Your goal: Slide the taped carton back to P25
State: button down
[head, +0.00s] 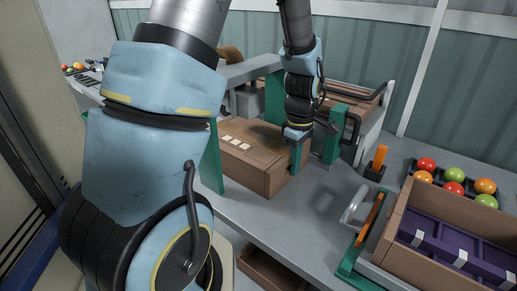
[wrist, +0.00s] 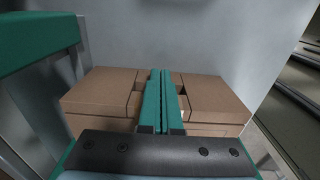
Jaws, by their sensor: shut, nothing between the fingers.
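The brown carton (head: 245,163) sits on the grey bench, partly under a frame with green posts, with a row of pale squares on its top. In the wrist view the carton (wrist: 215,97) spans behind the fingers, with gaps in its top. My gripper (head: 296,168) points down at the carton's right end in the head view. Its green fingers (wrist: 159,72) are together and hold nothing. Whether they touch the carton I cannot tell. No P25 marking is readable. My arm hides the bench to the left.
An open carton with purple trays (head: 395,222) stands at the front right. Red, orange and green tomatoes (head: 453,188) sit in a dark tray behind it. An orange-handled item (head: 379,157) stands on the bench. Bare bench lies in front of the carton.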

jog(key=shift+w+a+p, duration=0.45)
jog(key=shift+w+a, duration=2.4)
jog(key=shift+a, duration=0.3)
